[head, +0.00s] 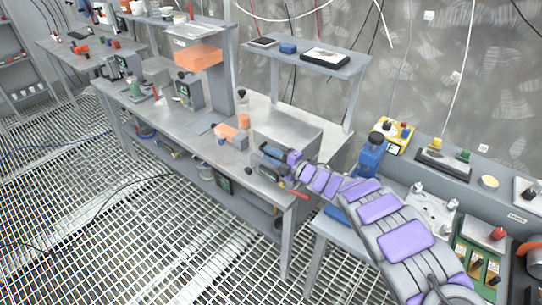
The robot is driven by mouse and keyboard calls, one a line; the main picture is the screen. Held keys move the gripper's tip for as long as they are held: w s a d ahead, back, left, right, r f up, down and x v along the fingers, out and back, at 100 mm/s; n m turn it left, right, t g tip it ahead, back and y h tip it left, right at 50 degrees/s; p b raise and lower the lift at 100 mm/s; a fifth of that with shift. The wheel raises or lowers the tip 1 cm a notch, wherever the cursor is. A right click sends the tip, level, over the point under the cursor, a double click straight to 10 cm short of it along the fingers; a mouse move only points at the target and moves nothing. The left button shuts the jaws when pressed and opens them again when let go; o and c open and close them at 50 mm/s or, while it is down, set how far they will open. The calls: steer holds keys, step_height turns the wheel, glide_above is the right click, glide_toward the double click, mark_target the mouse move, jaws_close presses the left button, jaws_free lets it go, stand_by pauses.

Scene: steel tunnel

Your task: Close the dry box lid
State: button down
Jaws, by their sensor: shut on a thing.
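A grey metal box, which I take for the dry box (298,136), stands at the right end of the long steel bench. Its pale flat upper panel, seemingly the lid (280,122), faces up and slopes slightly. My purple-padded arm reaches in from the lower right. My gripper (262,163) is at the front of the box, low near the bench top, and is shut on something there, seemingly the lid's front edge. The fingertips are small and partly hidden, so the exact contact and any gap under the lid cannot be told.
A red-handled thing (293,190) lies near the bench's front corner. A raised shelf (345,68) stands behind. A second bench with a blue device (370,158) is at the right.

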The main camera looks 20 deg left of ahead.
steer(key=shift+s+d+f, duration=0.1)
steer(key=shift+f, duration=0.55)
steer(key=c, duration=1.4)
jaws_free()
steer(key=shift+c, duration=0.2)
steer(key=o, duration=0.3)
steer(key=shift+r, duration=0.1)
steer(key=shift+r, duration=0.15)
steer(key=shift+d, duration=0.35)
steer(key=p+v, duration=0.3)
steer(key=v, duration=1.3)
steer(key=shift+d, duration=0.25)
